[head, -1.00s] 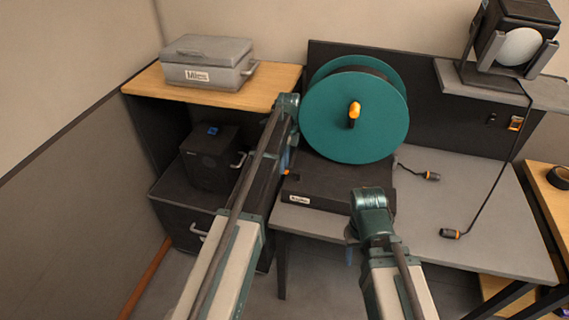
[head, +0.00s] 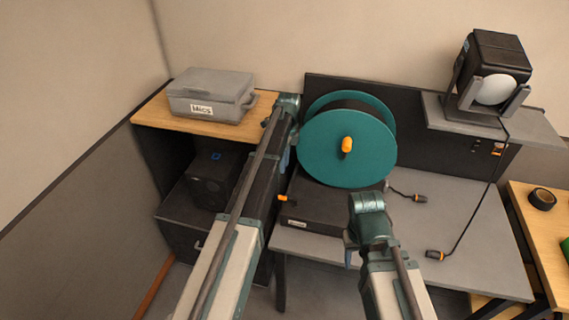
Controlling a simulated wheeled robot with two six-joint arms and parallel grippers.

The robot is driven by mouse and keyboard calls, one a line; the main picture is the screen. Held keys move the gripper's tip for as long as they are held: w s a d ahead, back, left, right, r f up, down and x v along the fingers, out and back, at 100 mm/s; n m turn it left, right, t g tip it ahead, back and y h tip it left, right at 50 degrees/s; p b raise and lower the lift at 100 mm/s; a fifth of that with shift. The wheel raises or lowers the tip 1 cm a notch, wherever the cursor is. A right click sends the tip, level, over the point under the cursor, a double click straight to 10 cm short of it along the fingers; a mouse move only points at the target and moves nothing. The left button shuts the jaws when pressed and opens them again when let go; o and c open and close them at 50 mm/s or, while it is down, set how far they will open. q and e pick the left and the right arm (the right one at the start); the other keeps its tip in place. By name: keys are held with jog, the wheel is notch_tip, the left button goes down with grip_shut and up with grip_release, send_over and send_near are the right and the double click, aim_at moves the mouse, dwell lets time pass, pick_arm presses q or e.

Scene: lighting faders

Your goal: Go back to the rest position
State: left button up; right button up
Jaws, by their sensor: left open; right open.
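My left arm reaches up from the bottom of the head view, and its wrist end with the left gripper (head: 284,150) is beside the left edge of the teal cable reel (head: 335,158). I cannot tell whether it touches the reel. My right gripper (head: 350,252) is lower, in front of the grey table (head: 447,207), and points down. Both grippers are open, with no held object visible. Their fingers are mostly hidden behind my own wrists.
A grey case (head: 212,92) sits on the wooden shelf (head: 150,113) at left, above a black box (head: 208,182). A stage light (head: 490,75) stands at back right. Cable plugs (head: 436,255) lie on the table. A tape roll (head: 542,199) is on the right wooden table.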

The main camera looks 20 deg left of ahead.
dwell(0.4)
pick_arm(q)
jog(key=s+d+f+n+b, duration=0.1)
jog(key=s+d+n, duration=0.3)
jog(key=s, duration=0.6)
jog(key=s+d+f+n+t+b, duration=0.1)
jog(key=s+d+n, duration=0.4)
jog(key=s, duration=0.5)
jog(key=s+d+f+n+t+y+b, duration=0.1)
jog(key=s+d+f+n+b, duration=0.1)
jog(key=s+d+n, duration=0.3)
jog(key=s+d, duration=0.3)
jog(key=s, duration=0.2)
jog(key=shift+s+f, duration=0.35)
jog(key=shift+s, duration=0.05)
